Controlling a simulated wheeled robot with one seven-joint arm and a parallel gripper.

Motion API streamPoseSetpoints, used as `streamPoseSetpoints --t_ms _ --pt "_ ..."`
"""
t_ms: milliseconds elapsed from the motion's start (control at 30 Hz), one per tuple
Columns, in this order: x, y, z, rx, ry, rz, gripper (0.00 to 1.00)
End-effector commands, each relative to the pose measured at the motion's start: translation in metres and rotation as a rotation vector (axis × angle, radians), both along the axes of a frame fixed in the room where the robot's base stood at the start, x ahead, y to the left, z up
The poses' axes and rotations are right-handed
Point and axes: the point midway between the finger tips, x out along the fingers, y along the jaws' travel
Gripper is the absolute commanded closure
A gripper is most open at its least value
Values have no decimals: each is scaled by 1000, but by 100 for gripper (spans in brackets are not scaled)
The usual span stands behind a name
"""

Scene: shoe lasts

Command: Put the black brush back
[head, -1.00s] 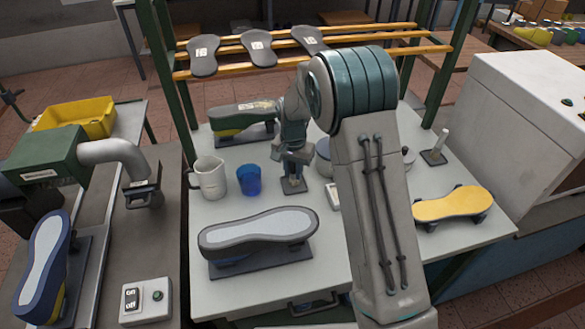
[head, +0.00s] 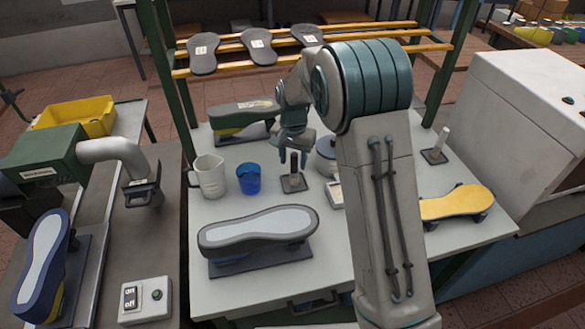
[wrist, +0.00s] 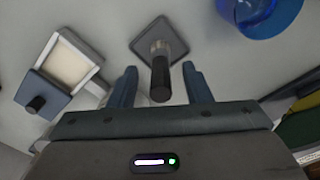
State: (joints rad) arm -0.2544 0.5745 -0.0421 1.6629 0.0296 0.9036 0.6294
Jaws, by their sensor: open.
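A dark upright post, apparently the black brush (head: 294,161), stands on a small dark square base (head: 291,184) on the table. It also shows in the wrist view (wrist: 160,78), end-on with a black tip, between my fingers in the picture. My gripper (head: 292,150) is just above and behind it in the head view. In the wrist view my gripper (wrist: 159,70) has its two fingers apart, with a gap on each side of the post. It holds nothing. I cannot tell whether the post and base are one piece.
A blue cup (head: 248,180) and white jug (head: 209,178) stand left of the post. A shoe form (head: 258,232) lies in front. Another stand (head: 437,152) has a pale post.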

Motion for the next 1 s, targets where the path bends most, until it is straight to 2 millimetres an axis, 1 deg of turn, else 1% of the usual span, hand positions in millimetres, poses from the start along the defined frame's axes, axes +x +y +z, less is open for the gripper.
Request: streamPoseSetpoints --t_ms 33,100,200,300,400,667,767,833,967,1000 --pt "1 0 12 1 -5 0 56" --pt "1 0 28 1 -6 0 56" --pt "1 0 48 0 -4 0 56" --pt "1 0 63 1 -4 0 56" --pt "0 0 74 0 -2 0 56" --pt "-4 -3 84 1 -4 5 56" --pt "-15 -12 97 6 -19 22 56" --pt "-30 -22 109 11 -37 45 56" --pt "-68 -45 132 17 -76 103 56" --pt "-81 -52 138 18 -88 121 56"
